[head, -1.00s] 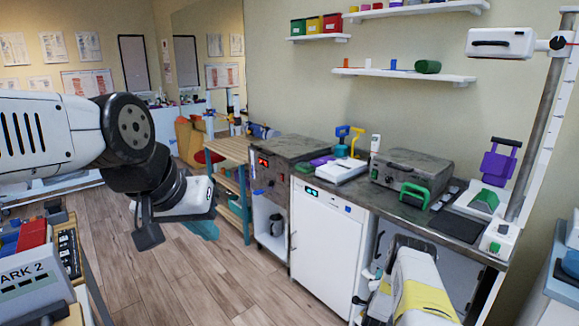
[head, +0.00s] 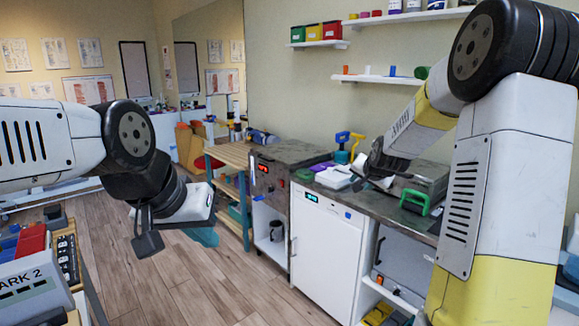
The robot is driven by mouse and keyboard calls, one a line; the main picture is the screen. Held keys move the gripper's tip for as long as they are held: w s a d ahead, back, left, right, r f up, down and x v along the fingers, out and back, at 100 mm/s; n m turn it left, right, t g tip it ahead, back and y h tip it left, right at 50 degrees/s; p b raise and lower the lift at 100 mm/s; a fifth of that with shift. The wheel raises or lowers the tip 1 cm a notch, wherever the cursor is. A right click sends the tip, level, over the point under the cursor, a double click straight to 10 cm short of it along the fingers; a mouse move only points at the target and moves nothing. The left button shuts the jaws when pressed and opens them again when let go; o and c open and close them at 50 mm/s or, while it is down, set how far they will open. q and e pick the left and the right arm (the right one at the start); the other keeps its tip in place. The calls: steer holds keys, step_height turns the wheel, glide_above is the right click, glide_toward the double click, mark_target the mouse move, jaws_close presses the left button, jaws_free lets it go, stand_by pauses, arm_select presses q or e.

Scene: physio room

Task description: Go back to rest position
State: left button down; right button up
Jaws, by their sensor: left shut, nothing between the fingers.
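My left gripper (head: 201,236) hangs at the end of the left arm, over the wood floor and in front of the wooden shelf bench. Its teal fingertips are together with nothing visible in them. My right arm fills the right side, raised and bent, with its forearm reaching left over the counter.
A white cabinet (head: 325,254) stands below. A trolley with a grey "ARK 2" box (head: 32,285) is at lower left. The floor (head: 205,285) between is clear.

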steer(key=s+a+r+n+g, duration=0.1)
steer(key=s+a+r+n, duration=0.1)
steer(key=s, duration=1)
steer(key=s+a+r+n+g+y, duration=0.1)
steer(key=s+a+r+n, duration=0.1)
steer(key=s, duration=1)
steer(key=s+a+r+n+g+y, duration=0.1)
steer(key=s+a+r+n+g, duration=0.1)
steer(key=s, duration=1.1)
steer(key=shift+a+n, duration=0.7)
steer(key=shift+a, duration=0.3)
steer(key=shift+r, duration=0.1)
